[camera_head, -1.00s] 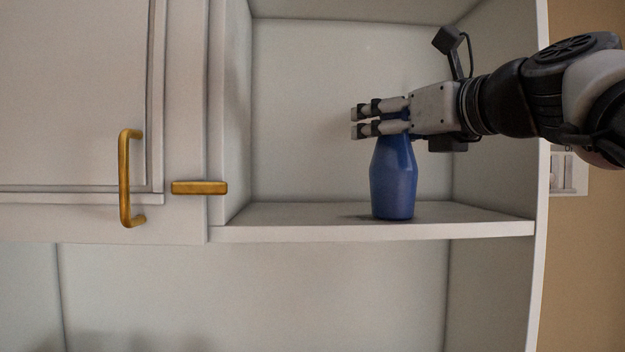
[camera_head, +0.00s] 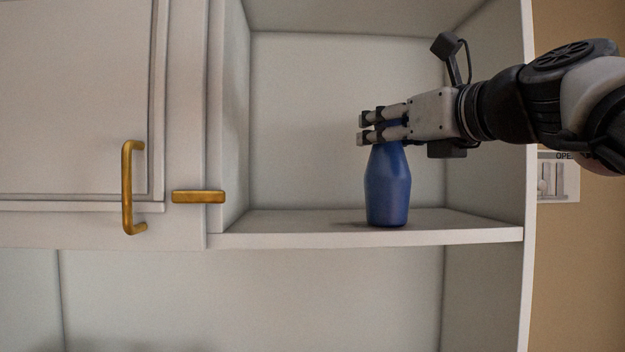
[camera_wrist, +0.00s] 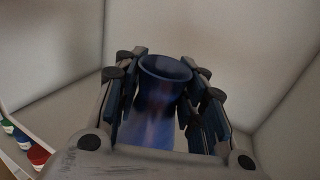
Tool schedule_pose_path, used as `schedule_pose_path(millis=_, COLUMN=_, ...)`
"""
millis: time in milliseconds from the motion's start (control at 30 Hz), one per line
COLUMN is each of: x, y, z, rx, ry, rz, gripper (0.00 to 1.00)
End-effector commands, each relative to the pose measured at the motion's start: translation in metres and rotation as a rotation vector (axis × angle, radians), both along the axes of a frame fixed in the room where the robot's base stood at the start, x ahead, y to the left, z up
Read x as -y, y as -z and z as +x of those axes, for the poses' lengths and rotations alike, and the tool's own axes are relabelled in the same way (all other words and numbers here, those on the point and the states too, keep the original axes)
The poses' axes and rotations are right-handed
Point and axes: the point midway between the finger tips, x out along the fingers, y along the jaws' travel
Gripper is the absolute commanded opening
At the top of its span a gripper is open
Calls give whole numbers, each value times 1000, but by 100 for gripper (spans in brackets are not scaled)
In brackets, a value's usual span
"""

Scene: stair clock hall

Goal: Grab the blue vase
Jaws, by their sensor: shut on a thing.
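The blue vase (camera_head: 388,186) stands upright at the shelf's front in the head view, with a narrow neck and a wider body. Its open rim (camera_wrist: 165,68) shows in the wrist view between the fingers. My gripper (camera_head: 366,128) comes in from the right and is shut on the vase's neck, with a finger on each side. The fingers hide most of the neck in the head view. The vase's base appears to be at the shelf surface; I cannot tell whether it bears on it.
A closed door with a brass handle (camera_head: 128,188) is at the left. Several small coloured items, one a red-topped one (camera_wrist: 38,155), show at the wrist view's lower left. The shelf left of the vase is clear.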

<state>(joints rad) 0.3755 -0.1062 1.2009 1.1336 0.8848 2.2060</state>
Motion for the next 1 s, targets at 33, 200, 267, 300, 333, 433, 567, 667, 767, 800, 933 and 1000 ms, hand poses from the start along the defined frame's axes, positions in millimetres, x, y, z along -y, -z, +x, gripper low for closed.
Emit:
schedule_pose_path(millis=33, x=0, y=-1, z=0, rx=2, ry=0, rz=0, gripper=0)
schedule_pose_path(millis=200, x=0, y=-1, z=-1, rx=3, ry=0, rz=0, gripper=0)
schedule_pose_path(millis=267, x=0, y=-1, z=-1, rx=3, ry=0, rz=0, gripper=0)
schedule_pose_path(millis=300, x=0, y=-2, z=-1, rx=5, ry=1, rz=0, gripper=0)
schedule_pose_path(millis=333, x=0, y=-2, z=-1, rx=5, ry=1, rz=1, gripper=0)
schedule_pose_path(millis=433, x=0, y=-2, z=-1, rx=4, ry=1, rz=1, gripper=0)
schedule_pose_path(millis=567, x=0, y=-5, z=-1, rx=4, ry=0, rz=0, gripper=0)
schedule_pose_path(millis=667, x=0, y=-12, z=0, rx=4, ry=0, rz=0, gripper=0)
schedule_pose_path(millis=767, x=0, y=-28, z=-1, rx=6, ry=1, rz=-2, gripper=0)
schedule_pose_path(millis=800, x=0, y=-37, z=0, rx=7, ry=1, rz=-1, gripper=0)
schedule_pose_path(millis=933, x=0, y=-63, z=1, rx=7, ry=-1, rz=-2, gripper=0)
schedule_pose_path(millis=1000, x=0, y=-71, z=1, rx=7, ry=-1, rz=-1, gripper=0)
